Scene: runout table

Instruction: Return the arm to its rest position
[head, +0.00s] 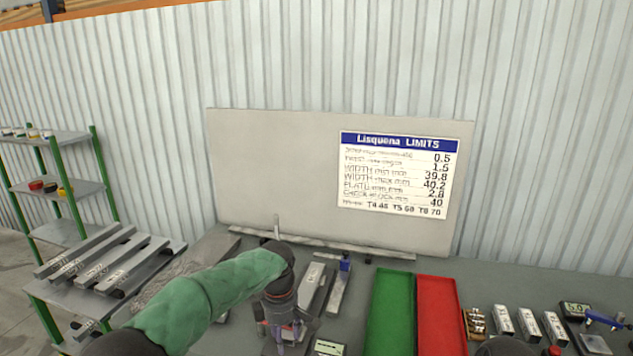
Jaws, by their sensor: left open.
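My left arm (205,298), in a green sleeve, reaches in from the lower left over the grey table. My left gripper (284,338) points down low in the middle of the head view. It is open, above the table near several grey metal bars (313,285). Its fingertips are close to the bottom edge, and I cannot tell how far above the table they are.
A green tray (390,310) and a red tray (440,315) lie right of the gripper. Further right are several metal blocks (503,321) and gauges. A board with a limits sheet (395,174) stands behind. A green-framed shelf (60,138) and stacked bars (105,262) are left.

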